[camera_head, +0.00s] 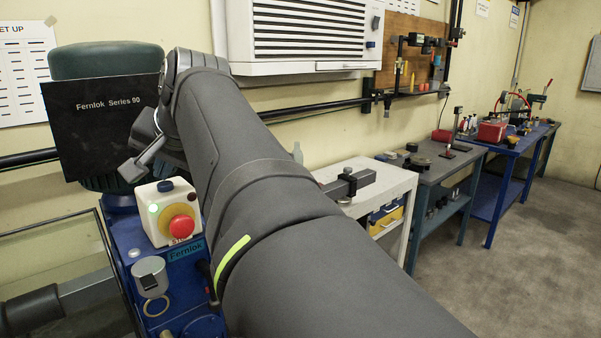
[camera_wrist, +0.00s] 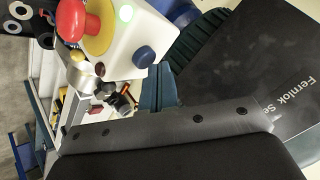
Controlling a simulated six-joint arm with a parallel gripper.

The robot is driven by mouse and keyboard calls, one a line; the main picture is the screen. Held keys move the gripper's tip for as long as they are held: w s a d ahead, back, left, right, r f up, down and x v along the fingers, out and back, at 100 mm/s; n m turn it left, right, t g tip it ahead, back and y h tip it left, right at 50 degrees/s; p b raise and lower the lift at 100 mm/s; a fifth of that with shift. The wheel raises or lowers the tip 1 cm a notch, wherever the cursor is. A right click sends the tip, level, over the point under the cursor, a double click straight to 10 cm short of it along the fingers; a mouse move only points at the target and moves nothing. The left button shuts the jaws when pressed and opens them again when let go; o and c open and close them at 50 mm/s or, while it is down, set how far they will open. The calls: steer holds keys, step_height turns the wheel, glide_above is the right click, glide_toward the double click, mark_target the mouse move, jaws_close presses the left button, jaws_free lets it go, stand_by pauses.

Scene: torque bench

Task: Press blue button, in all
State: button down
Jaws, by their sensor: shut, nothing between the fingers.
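The blue button (camera_head: 165,186) sits at the top of a white control box (camera_head: 156,225), and shows as a dark blue disc (camera_wrist: 143,57) in the wrist view. The box also carries a glowing green light (camera_head: 153,208) and a red mushroom knob (camera_head: 181,228) on a yellow collar. My gripper (camera_wrist: 160,72) is shut and empty. In the wrist view its fingertips appear just right of the blue button, close to the box; I cannot see contact. In the head view my gripper (camera_head: 131,170) is left of and above the button, partly seen.
The box is mounted on a blue machine (camera_head: 128,240) with a black plate (camera_head: 105,130) reading "Fernlok Series 90" behind my gripper. A silver fitting (camera_head: 149,277) is below the box. A white cart (camera_head: 365,183) and workbenches (camera_head: 440,165) stand to the right.

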mark_target(167, 186)
steer(key=shift+r, duration=0.45)
steer(key=shift+r, duration=0.15)
steer(key=shift+r, duration=2.4)
steer(key=shift+f, duration=0.1)
steer(key=shift+r, duration=2)
